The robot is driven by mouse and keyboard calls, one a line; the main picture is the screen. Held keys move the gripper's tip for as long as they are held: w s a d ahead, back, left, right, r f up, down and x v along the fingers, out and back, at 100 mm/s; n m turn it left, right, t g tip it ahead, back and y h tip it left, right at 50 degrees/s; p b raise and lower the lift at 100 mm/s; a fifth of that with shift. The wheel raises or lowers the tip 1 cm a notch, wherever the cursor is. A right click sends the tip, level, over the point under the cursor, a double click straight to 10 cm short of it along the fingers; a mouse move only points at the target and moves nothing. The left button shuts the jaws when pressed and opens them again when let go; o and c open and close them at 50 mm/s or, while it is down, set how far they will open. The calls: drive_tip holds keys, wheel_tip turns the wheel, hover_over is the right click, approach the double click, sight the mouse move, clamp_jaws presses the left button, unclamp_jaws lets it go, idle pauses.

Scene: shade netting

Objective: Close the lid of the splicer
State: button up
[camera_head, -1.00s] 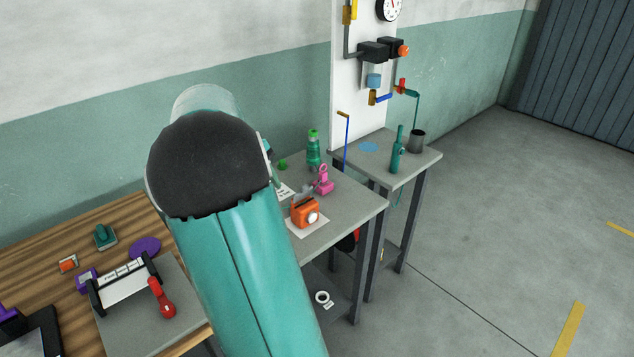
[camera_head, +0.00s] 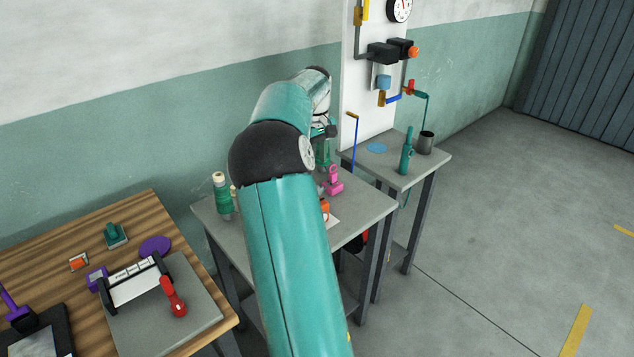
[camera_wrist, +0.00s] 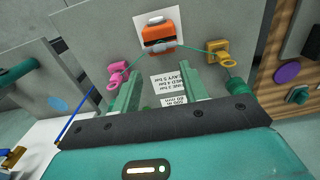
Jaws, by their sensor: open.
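The splicer is a small orange box (camera_wrist: 158,32) on a white sheet (camera_wrist: 178,16) at the top middle of the wrist view. A green fibre runs across it between a pink clamp (camera_wrist: 116,74) and a yellow clamp (camera_wrist: 220,54). The lid's angle is not clear. In the head view a sliver of the splicer (camera_head: 325,207) shows beside my arm, which hides most of it; the pink clamp (camera_head: 334,182) stands behind it. My gripper (camera_wrist: 156,82) is open and empty, its two green fingers apart, with the splicer beyond the fingertips.
Printed labels (camera_wrist: 170,88) lie on the grey table between my fingers. A green bottle (camera_head: 221,196) stands at the table's left end. A wooden bench (camera_head: 190,240) with tools is at left. A side table (camera_head: 402,165) holds a teal tool (camera_head: 406,152) and a dark cup (camera_head: 425,143).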

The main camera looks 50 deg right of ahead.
wheel_tip(320, 180, down, 9)
drive_tip(key=shift+r, duration=0.2)
drive_tip(key=shift+c, duration=0.2)
drive_tip(key=shift+s, duration=0.1)
clamp_jaws()
